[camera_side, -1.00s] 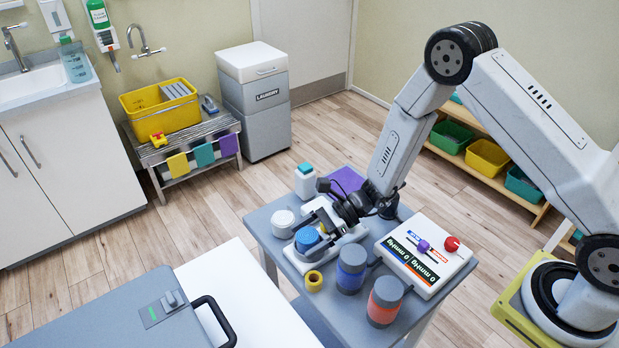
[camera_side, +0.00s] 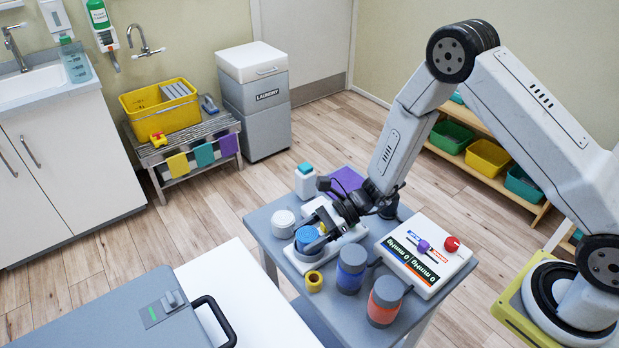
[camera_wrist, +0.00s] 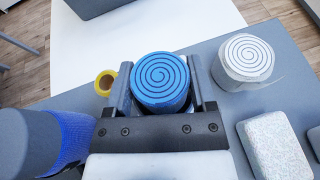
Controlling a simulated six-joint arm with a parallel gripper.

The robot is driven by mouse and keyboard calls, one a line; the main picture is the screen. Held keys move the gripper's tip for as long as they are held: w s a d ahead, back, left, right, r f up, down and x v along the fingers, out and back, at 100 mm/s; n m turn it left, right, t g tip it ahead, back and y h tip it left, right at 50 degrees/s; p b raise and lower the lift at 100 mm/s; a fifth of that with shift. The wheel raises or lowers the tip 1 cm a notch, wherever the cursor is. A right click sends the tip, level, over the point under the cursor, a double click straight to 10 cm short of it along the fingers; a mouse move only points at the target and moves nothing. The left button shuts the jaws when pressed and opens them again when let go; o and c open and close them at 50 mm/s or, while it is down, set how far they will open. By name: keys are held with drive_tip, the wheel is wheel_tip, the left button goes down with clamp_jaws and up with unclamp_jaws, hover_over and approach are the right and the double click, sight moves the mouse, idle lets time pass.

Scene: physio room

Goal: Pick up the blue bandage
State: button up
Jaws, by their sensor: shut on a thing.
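The blue bandage (camera_side: 307,237) is a roll with a spiral top. It stands upright near the left side of the grey trolley top (camera_side: 265,219). In the wrist view the blue bandage (camera_wrist: 160,82) sits between the two fingers of my gripper (camera_wrist: 160,88), one finger on each side. My gripper (camera_side: 316,240) is shut on it. The lower part of the roll is partly hidden by the fingers, and I cannot tell whether it touches the surface below.
A white bandage roll (camera_wrist: 245,58) and a yellow roll (camera_wrist: 105,82) stand close by. A blue-wrapped container (camera_side: 351,270), a red one (camera_side: 384,302) and a white device (camera_side: 421,268) crowd the right and front. A white bottle (camera_side: 305,181) stands behind.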

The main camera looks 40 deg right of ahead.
drive_tip(key=shift+r, duration=0.6)
drive_tip(key=s+d+r, duration=0.1)
drive_tip(key=s+r, duration=0.2)
drive_tip(key=s, duration=0.1)
drive_tip(key=s+d+r, duration=0.1)
drive_tip(key=s+r, duration=0.3)
drive_tip(key=s, duration=0.1)
drive_tip(key=s+d+r, duration=0.2)
drive_tip(key=s+r, duration=0.2)
drive_tip(key=shift+s+d+r, duration=0.1)
drive_tip(key=shift+s+r, duration=0.1)
drive_tip(key=shift+r, duration=0.05)
drive_tip(key=shift+w, duration=0.1)
